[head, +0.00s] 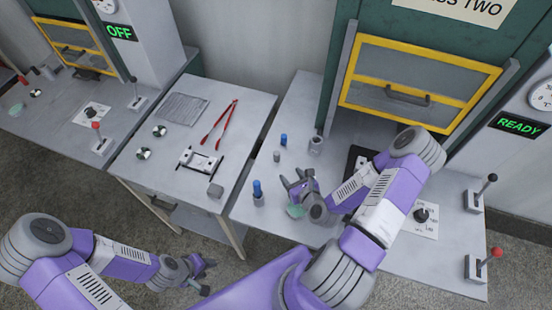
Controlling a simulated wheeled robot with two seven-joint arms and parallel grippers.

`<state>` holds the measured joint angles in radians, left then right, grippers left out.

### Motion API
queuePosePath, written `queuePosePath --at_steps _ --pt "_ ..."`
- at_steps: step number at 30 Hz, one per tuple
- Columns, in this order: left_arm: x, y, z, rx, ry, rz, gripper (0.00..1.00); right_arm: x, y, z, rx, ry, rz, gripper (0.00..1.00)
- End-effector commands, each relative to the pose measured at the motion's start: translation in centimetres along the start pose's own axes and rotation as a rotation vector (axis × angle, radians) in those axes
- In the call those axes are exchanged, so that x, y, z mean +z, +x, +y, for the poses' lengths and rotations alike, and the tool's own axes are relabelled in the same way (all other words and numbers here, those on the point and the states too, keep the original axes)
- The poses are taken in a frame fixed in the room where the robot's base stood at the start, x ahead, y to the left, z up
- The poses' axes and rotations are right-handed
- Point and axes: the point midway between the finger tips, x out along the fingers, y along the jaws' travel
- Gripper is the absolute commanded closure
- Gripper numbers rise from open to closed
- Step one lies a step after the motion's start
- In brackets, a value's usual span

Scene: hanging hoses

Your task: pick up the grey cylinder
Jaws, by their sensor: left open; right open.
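A small grey cylinder (277,156) stands upright on the right-hand table (302,103), in front of a short blue cylinder (283,140). A larger grey, cup-like cylinder (315,144) stands to its right. My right gripper (293,180) is open over this table, just nearer than the small grey cylinder and apart from it, with nothing visible between its fingers. My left gripper (210,276) is open and empty, low over the floor in front of the tables.
A taller blue cylinder (258,193) stands left of my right gripper, and a pale green object (295,211) is partly hidden beneath it. A yellow-framed door (416,84) rises behind. The middle table holds red-handled tongs (220,124), a rack (199,161) and a grey block (215,191).

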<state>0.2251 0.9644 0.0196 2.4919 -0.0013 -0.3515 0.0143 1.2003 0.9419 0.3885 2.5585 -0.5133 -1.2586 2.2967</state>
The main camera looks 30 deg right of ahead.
Motion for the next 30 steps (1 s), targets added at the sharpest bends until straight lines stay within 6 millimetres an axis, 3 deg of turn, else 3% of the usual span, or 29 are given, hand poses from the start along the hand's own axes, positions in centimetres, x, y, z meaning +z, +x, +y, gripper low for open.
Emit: queuePosePath --at_steps 4,14,21,30 --pt "-0.1 1.8 -0.7 0.000 0.000 0.001 0.57 1.1 2.7 0.1 0.002 -0.004 -0.005 0.43" --pt "-0.1 0.8 -0.3 0.000 0.001 0.002 0.57 2.6 5.1 0.1 0.002 -0.001 -0.001 0.43" --pt "-0.1 0.7 -0.2 0.000 0.000 0.002 0.57 3.2 8.6 0.1 0.001 0.000 -0.001 0.43" --pt "-0.1 0.7 -0.2 0.000 0.000 0.001 0.57 3.1 9.5 0.0 0.001 0.000 0.001 0.43"
